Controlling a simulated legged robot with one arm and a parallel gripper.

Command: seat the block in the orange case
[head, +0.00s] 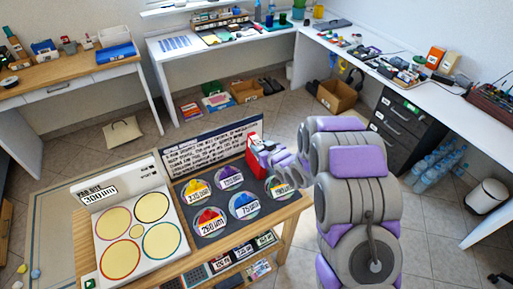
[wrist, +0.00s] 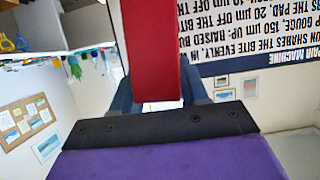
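A red block (head: 254,150) with a pale front edge is at the tip of my gripper (head: 272,157), above the back right corner of the dark board. In the wrist view the red block (wrist: 153,50) fills the top middle. The dark blue fingers of my gripper (wrist: 160,98) are on both sides of its near end, and they look shut on it. I cannot pick out the orange case for sure.
A dark board (head: 237,211) carries several labelled coloured discs, with a lettered sign (head: 213,148) behind it. A white machine (head: 100,208) with round yellow pads stands at left. Small labelled cases (head: 243,250) sit on the shelf below. An orange box (head: 435,57) stands on the right desk.

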